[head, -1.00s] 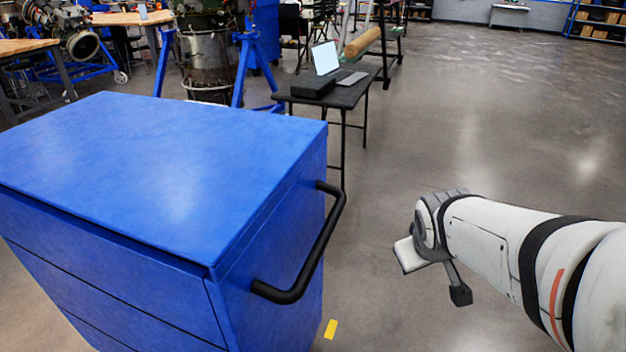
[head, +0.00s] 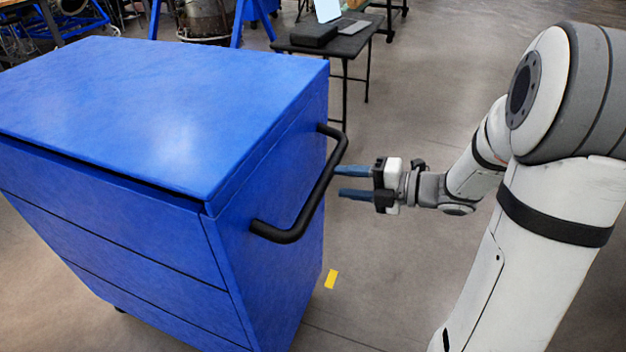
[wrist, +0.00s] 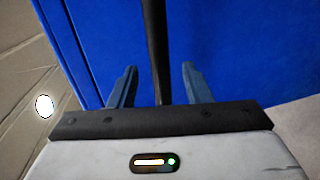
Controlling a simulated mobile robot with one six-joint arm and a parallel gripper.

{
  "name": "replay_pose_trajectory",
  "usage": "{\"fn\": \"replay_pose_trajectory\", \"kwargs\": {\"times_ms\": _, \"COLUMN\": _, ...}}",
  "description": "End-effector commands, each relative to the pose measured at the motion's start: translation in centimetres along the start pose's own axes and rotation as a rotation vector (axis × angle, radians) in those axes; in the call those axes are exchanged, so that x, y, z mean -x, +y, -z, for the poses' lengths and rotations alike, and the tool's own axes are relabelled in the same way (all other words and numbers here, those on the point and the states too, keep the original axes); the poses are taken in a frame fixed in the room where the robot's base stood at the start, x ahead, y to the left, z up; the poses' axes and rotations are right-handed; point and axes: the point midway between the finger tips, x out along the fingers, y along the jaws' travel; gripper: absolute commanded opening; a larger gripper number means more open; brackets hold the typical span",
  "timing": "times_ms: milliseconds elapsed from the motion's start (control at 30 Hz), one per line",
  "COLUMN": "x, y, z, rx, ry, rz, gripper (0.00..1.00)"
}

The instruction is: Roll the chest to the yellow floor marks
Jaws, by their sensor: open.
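The blue chest (head: 170,110) with drawers fills the left of the head view. A black bar handle (head: 312,198) is fixed to its right side. My gripper (head: 340,183) is open just right of the handle, its two blue fingers pointing left at it. In the wrist view the handle (wrist: 155,50) runs upright between the open fingers (wrist: 160,88), with the chest's blue side (wrist: 230,45) behind. I cannot tell whether the fingers touch the handle. One yellow floor mark (head: 331,279) lies on the floor by the chest's right side.
A small black table (head: 335,42) with a laptop (head: 327,10) and a black box stands behind the chest. Blue stand legs (head: 237,22) are at the back. The grey floor (head: 420,90) right of the chest is open. A small wheel shows under the chest's lower left.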

Motion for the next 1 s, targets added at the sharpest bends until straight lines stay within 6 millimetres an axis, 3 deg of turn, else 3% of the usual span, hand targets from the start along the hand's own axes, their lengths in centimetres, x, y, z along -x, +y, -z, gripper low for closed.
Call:
{"fn": "replay_pose_trajectory", "kwargs": {"times_ms": 600, "x": -7.4, "y": 0.1, "z": 0.5, "rx": 0.006, "ry": 0.020, "rz": -0.008, "gripper": 0.44}}
{"fn": "replay_pose_trajectory", "kwargs": {"times_ms": 933, "x": -7.8, "y": 0.1, "z": 0.5, "rx": 0.005, "ry": 0.018, "rz": -0.007, "gripper": 0.44}}
{"fn": "replay_pose_trajectory", "kwargs": {"times_ms": 1000, "x": -7.8, "y": 0.1, "z": 0.5, "rx": 0.005, "ry": 0.018, "rz": -0.007, "gripper": 0.39}}
